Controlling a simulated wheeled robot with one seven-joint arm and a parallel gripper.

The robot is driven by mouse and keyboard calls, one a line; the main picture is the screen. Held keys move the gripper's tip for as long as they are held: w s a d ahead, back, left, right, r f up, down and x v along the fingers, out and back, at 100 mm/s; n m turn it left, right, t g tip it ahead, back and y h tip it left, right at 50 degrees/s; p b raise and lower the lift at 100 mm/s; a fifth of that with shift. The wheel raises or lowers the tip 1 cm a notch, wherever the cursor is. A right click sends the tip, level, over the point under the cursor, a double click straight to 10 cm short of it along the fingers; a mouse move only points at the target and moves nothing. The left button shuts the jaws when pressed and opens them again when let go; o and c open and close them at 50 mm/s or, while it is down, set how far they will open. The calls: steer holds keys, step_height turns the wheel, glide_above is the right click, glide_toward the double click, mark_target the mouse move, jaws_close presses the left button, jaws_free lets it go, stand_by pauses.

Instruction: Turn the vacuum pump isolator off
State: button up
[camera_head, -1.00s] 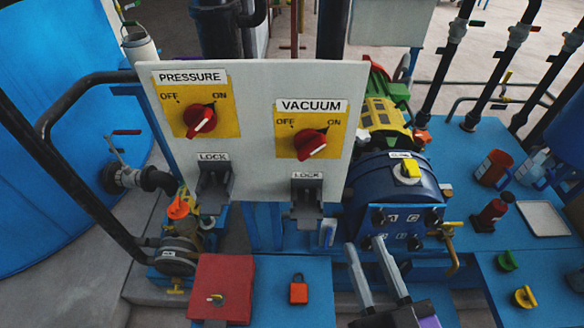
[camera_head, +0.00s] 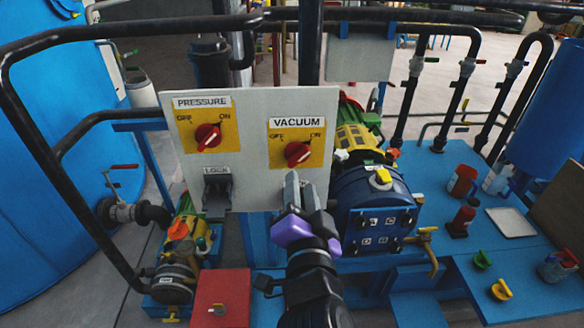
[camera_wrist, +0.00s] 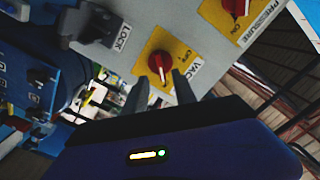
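The vacuum isolator's red knob (camera_head: 298,153) sits on a yellow plate on the grey panel (camera_head: 250,120), with its pointer end turned to the upper right, towards ON. It also shows in the wrist view (camera_wrist: 160,66). My gripper (camera_head: 298,184) is just below and in front of this knob. In the wrist view my gripper (camera_wrist: 158,88) has its two fingers apart, with the knob showing beyond the gap between the tips. Nothing is held. I see no clear contact with the knob. My gripper hides the lock bracket under VACUUM in the head view.
The pressure isolator's red knob (camera_head: 208,137) is left of the vacuum one, with a black lock bracket (camera_head: 217,188) beneath it. A dark bracket marked LOCK (camera_wrist: 92,24) is near the vacuum plate. A red box (camera_head: 222,299) and blue pump housing (camera_head: 372,205) stand below.

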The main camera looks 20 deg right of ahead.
mark_target(298, 162)
steer(key=p+x, duration=0.2)
steer(key=x, duration=0.4)
steer(key=shift+w+r, duration=0.1)
steer(key=shift+w, duration=0.05)
steer(key=shift+w+d, duration=0.3)
steer(key=shift+w, duration=0.35)
jaws_close()
